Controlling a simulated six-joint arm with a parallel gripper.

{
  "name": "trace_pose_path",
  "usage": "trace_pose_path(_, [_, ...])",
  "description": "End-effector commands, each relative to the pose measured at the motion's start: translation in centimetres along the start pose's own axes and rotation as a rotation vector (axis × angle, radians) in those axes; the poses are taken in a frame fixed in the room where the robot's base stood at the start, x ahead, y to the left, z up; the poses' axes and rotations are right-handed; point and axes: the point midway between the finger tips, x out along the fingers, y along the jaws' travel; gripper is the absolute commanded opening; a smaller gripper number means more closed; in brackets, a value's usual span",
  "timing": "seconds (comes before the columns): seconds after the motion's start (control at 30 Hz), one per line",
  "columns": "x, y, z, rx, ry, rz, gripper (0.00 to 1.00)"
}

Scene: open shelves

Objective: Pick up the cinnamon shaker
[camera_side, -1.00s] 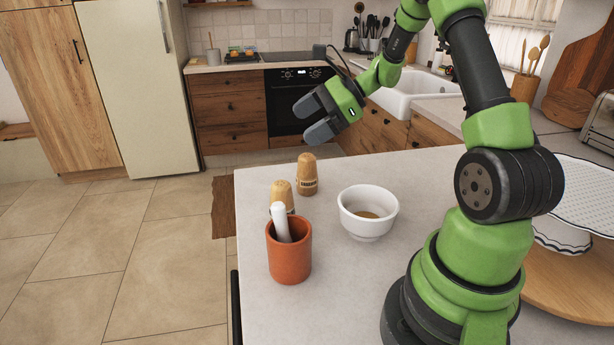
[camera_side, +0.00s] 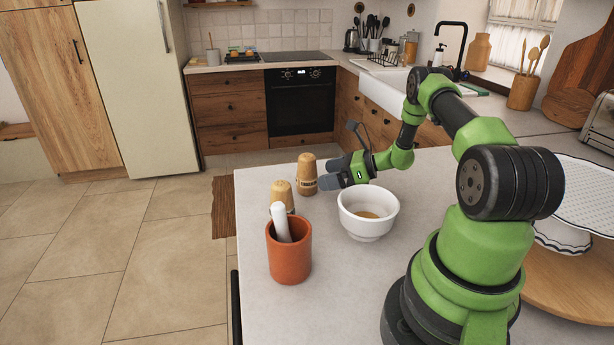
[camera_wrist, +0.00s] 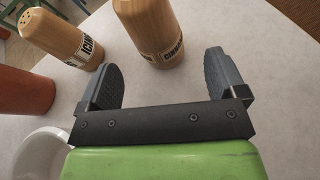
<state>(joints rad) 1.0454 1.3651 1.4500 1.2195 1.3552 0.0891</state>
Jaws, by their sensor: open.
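The cinnamon shaker (camera_side: 307,168) is a wooden shaker with a dark label, standing upright near the counter's far edge. In the wrist view the cinnamon shaker (camera_wrist: 152,28) reads "CINNA" and lies just ahead of the fingertips, lined up with the gap between them. My gripper (camera_side: 328,174) is open, low over the counter and level, just right of this shaker. In the wrist view my gripper (camera_wrist: 162,66) has nothing between its fingers. The shaker's top is cut off there.
A second wooden shaker (camera_side: 282,189), its label starting "ICIN" in the wrist view (camera_wrist: 65,38), stands nearer the camera. A terracotta pot (camera_side: 289,262) with a white pestle (camera_side: 280,222) and a white bowl (camera_side: 367,224) with brown contents stand in front. The counter edge is close on the left.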

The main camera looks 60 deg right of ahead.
Motion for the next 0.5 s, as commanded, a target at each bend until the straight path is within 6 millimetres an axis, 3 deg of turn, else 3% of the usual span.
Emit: trace_pose_path(0.5, [6.3, 0.1, 0.0, 0.001, 0.001, 0.001, 0.9])
